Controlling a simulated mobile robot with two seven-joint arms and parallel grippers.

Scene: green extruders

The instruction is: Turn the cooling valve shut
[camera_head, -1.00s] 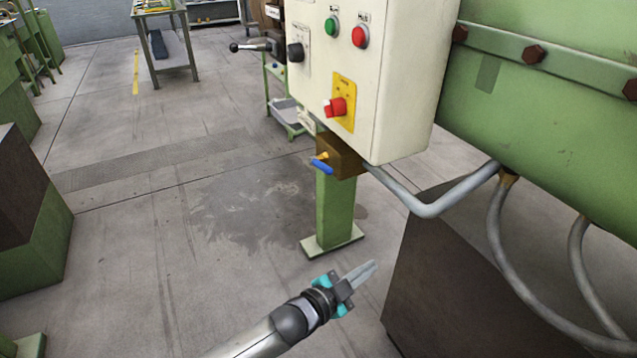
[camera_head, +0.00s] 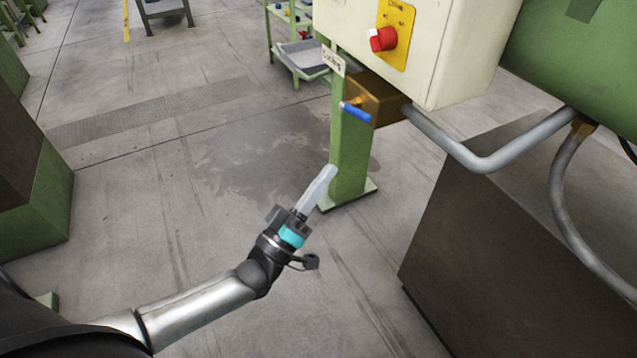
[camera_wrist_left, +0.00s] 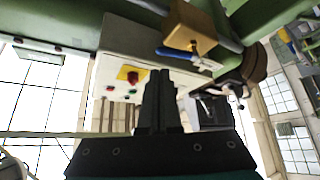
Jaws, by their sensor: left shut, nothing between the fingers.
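The cooling valve has a blue lever handle (camera_head: 356,113) on a brass stem. It sits on the front of a brown block (camera_head: 384,97) under the cream control box, beside a white label. My left gripper (camera_head: 331,170) is shut and empty. In the head view it shows below and a little left of the valve, apart from it, fingers pointing up and right. In the left wrist view the fingers (camera_wrist_left: 158,80) point up the picture, and the blue handle (camera_wrist_left: 173,53) shows just past the tips, to the right. My right gripper is in neither view.
The cream control box (camera_head: 440,50) with a red knob (camera_head: 383,39) hangs above the valve. A green post (camera_head: 350,150) stands beneath it. A grey pipe (camera_head: 470,155) bends away right over a dark brown block (camera_head: 480,230).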

